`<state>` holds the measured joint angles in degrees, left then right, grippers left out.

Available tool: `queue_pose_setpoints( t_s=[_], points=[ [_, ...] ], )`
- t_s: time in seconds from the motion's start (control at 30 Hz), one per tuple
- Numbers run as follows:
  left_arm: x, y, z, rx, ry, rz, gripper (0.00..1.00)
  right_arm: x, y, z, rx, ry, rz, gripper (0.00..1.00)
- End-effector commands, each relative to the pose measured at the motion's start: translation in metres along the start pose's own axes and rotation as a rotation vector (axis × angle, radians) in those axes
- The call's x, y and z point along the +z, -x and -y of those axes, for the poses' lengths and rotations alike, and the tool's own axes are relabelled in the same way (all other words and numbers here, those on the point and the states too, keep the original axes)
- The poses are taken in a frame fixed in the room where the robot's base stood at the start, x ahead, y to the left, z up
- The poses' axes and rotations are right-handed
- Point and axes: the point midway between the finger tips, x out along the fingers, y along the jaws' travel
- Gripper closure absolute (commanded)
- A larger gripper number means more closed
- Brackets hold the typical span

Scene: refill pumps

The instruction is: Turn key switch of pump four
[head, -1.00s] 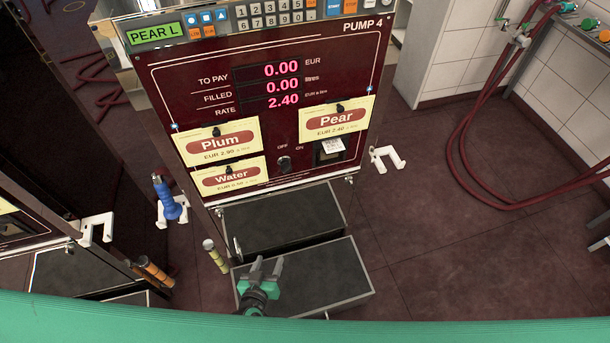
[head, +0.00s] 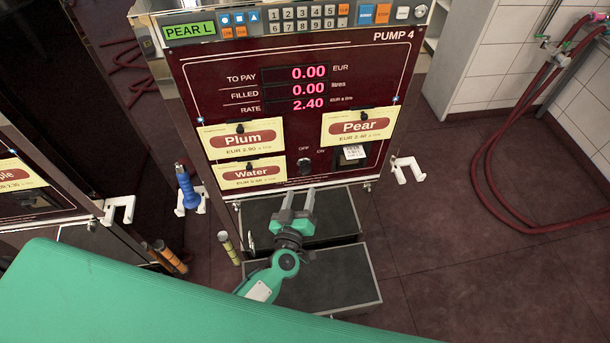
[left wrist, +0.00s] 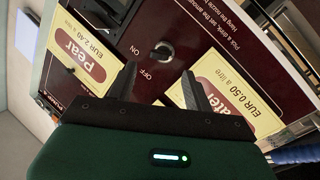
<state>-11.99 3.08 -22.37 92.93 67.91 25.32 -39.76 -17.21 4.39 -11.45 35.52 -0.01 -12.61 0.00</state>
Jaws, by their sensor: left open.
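Pump four (head: 290,75) is a dark red panel marked PUMP 4, its display reading 0.00, 0.00 and 2.40. Its key switch (head: 305,167) is a small round metal knob low on the panel, between the OFF and ON marks. The switch also shows in the left wrist view (left wrist: 162,50), beyond the fingertips. My left gripper (head: 298,198) is open and empty, just below and in front of the switch, apart from it. In the left wrist view its two fingers (left wrist: 158,78) spread to either side below the switch. My right gripper is not in view.
Plum (head: 240,140), Water (head: 250,173) and Pear (head: 359,126) cards hang around the switch. White hooks (head: 407,170) flank the pump, and a blue nozzle (head: 187,188) stands at left. Red hoses (head: 490,170) hang at the right.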

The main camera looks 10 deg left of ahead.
Motion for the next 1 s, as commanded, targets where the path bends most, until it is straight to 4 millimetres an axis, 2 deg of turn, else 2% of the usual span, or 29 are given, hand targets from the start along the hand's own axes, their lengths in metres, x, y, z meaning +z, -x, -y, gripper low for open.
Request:
queue_pose_setpoints(
  t_s=[0.2, 0.4, 0.6, 0.87, 1.0],
  points=[
    [-0.002, -0.037, -0.001, 0.001, -0.002, -0.002, 0.48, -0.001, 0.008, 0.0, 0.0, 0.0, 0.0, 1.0],
    [-0.001, -0.06, 0.0, 0.001, -0.001, -0.001, 0.48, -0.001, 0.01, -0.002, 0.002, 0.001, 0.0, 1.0],
    [0.0, -0.068, 0.0, 0.0, -0.001, 0.001, 0.48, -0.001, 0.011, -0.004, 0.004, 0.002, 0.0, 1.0],
    [0.0, -0.069, 0.0, 0.0, -0.001, 0.0, 0.48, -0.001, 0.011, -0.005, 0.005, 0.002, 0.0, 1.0],
    [0.0, -0.069, 0.0, 0.0, -0.001, 0.0, 0.74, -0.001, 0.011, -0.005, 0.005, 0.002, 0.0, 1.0]
  ],
)
